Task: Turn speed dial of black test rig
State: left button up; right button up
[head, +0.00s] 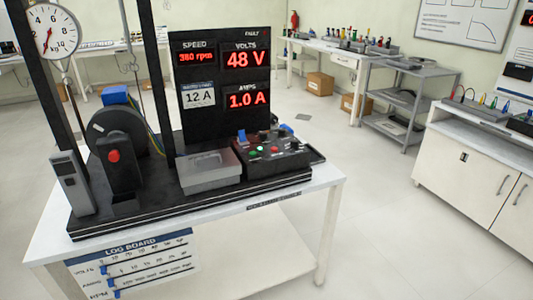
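The black test rig (190,205) stands on a white table in the head view. Its control box (272,158) is at the rig's right front and has a green button, a red button, a blue part and small dark knobs. I cannot tell which knob is the speed dial. The black display panel (222,88) behind it reads a speed of about 380 rpm, 48 V and 1.0 A, with a 12 A label. Neither of my grippers is in view.
A grey lidded box (209,172) sits left of the control box. A dark motor with a red button (114,155) and a grey handheld device (71,183) are at the rig's left. A round kg scale (50,31) hangs above. A grey cart (405,100) stands behind, beyond open floor.

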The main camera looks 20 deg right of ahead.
aim_at(294, 142)
jog(key=i+l+z, duration=0.25)
jog(key=l, duration=0.3)
jog(key=i+l+z, duration=0.25)
jog(key=i+l, duration=0.15)
jog(key=l, duration=0.1)
